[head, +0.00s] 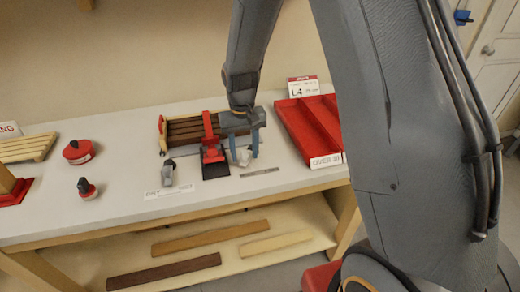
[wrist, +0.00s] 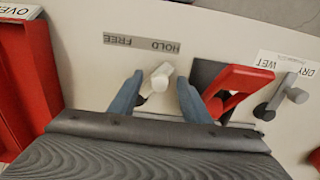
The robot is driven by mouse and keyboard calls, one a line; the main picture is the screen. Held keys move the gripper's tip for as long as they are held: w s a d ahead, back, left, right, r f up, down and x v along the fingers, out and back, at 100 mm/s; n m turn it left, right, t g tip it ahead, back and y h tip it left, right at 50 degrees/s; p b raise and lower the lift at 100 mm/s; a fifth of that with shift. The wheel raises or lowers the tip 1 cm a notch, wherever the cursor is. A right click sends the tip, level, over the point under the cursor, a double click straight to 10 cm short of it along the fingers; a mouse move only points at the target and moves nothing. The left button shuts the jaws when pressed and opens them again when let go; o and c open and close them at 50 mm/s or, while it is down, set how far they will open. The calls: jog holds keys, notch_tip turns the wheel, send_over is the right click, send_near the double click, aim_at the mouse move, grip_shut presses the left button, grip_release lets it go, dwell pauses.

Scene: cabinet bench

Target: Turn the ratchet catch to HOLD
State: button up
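The ratchet catch (wrist: 160,76) is a small pale lever on the bench top, beside a red device. In the wrist view its free end sits near the HOLD end of a grey HOLD/FREE label (wrist: 140,43), which appears upside down. My gripper (wrist: 158,92) is open, with one blue finger on each side of the catch; I cannot tell whether either touches it. In the head view my gripper (head: 245,146) points down over the catch (head: 243,157), and the label strip (head: 260,172) lies in front. The catch's base is partly hidden by the fingers.
The red device (wrist: 238,84) stands close beside one finger. A grey lever (wrist: 282,96) with a DRY/WET label (wrist: 287,66) is beyond it. A red tray (head: 312,130), a slatted wooden crate (head: 186,132) and red-based knobs (head: 77,152) stand on the bench.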

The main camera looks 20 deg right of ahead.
jog(key=shift+r, duration=0.1)
jog(key=shift+r+p, duration=3.15)
jog(key=shift+r, duration=1.3)
jog(key=shift+f, duration=0.1)
jog(key=s+d+f+b, duration=0.1)
jog(key=s+d+b, duration=0.1)
jog(key=s, duration=0.3)
jog(key=s+d+f+t+b, duration=0.1)
jog(key=s+d+b, duration=0.2)
jog(key=s, duration=0.3)
jog(key=s+d+f+b, duration=0.1)
jog(key=s+d+b, duration=0.1)
jog(key=s+b, duration=0.2)
jog(key=shift+s+d+f, duration=0.15)
jog(key=shift+s, duration=1.05)
jog(key=shift+c, duration=0.5)
